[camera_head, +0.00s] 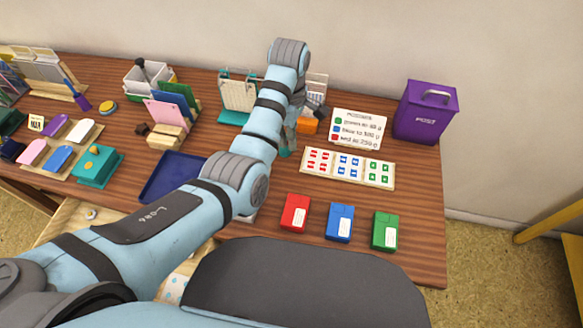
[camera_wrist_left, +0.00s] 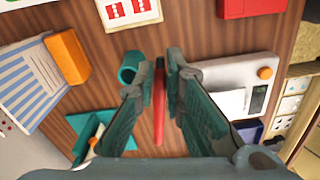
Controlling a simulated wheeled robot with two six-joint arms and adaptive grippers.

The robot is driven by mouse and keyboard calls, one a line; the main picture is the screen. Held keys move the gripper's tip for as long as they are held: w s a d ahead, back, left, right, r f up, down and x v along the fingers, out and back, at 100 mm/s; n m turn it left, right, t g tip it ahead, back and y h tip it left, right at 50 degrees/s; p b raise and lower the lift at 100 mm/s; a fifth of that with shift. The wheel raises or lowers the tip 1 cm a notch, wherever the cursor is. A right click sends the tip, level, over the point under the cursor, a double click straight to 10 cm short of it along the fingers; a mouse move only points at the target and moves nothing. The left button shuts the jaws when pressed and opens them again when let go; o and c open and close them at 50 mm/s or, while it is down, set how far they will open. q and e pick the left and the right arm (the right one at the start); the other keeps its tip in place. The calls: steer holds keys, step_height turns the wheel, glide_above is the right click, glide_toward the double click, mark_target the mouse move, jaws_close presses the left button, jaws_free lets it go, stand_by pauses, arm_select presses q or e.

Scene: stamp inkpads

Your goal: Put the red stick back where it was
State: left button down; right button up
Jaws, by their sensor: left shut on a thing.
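The red stick (camera_wrist_left: 158,105) is between the fingers of my left gripper (camera_wrist_left: 164,64), which is shut on it, in the left wrist view. The fingers and stick are over the wooden table. A teal cup-like cylinder (camera_wrist_left: 131,66) stands just left of the fingertips in that view; I cannot tell whether they touch. In the head view my left arm hides the stick and most of the gripper. My right gripper is not in view.
An orange block (camera_wrist_left: 67,57) lies beside a striped sheet in the left wrist view. A pale device with an orange knob (camera_wrist_left: 264,73) is on the other side. In the head view a purple post box (camera_head: 424,113), stamp sheet (camera_head: 347,182) and red inkpad box (camera_head: 295,212) are on the right.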

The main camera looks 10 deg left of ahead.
mark_target(290, 167)
arm_select(q)
step_height(290, 167, down, 10)
steer(key=shift+w+r+b, duration=0.1)
steer(key=shift+b, duration=0.55)
steer(key=shift+f, duration=0.25)
steer(key=c, duration=1.7)
jaws_free()
